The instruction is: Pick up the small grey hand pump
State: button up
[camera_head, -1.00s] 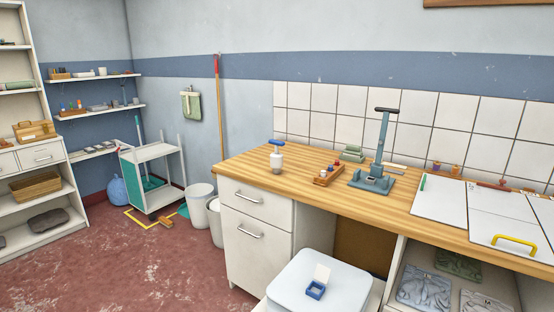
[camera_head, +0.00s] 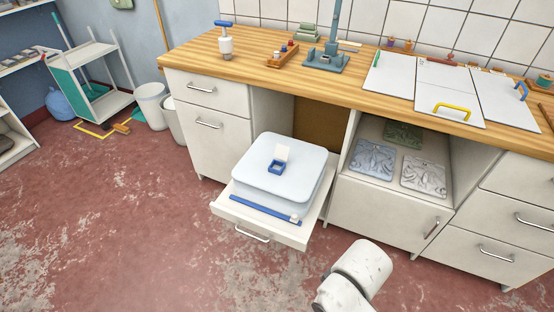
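A small pale grey-white upright body with a blue T-shaped handle (camera_head: 226,40) stands on the left end of the wooden worktop. It looks like the small hand pump, though its body reads closer to white than grey. A taller blue-grey upright device on a flat base (camera_head: 326,62) stands farther right on the worktop; it is much larger. A white rounded link of my arm (camera_head: 355,272) shows at the bottom, well away from the worktop's left end. My gripper is not in view.
A pulled-out drawer (camera_head: 262,229) holds a white lidded box (camera_head: 279,182) and a blue rod (camera_head: 264,207), jutting over the floor. A wooden tray of small items (camera_head: 283,57) is right of the pump. Red floor (camera_head: 130,220) is clear at left.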

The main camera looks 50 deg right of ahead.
aim_at(226, 46)
jog(key=i+j+z, duration=0.1)
jog(key=i+z, duration=0.15)
jog(key=z, duration=0.15)
jog(key=i+j+z, duration=0.2)
jog(key=z, duration=0.2)
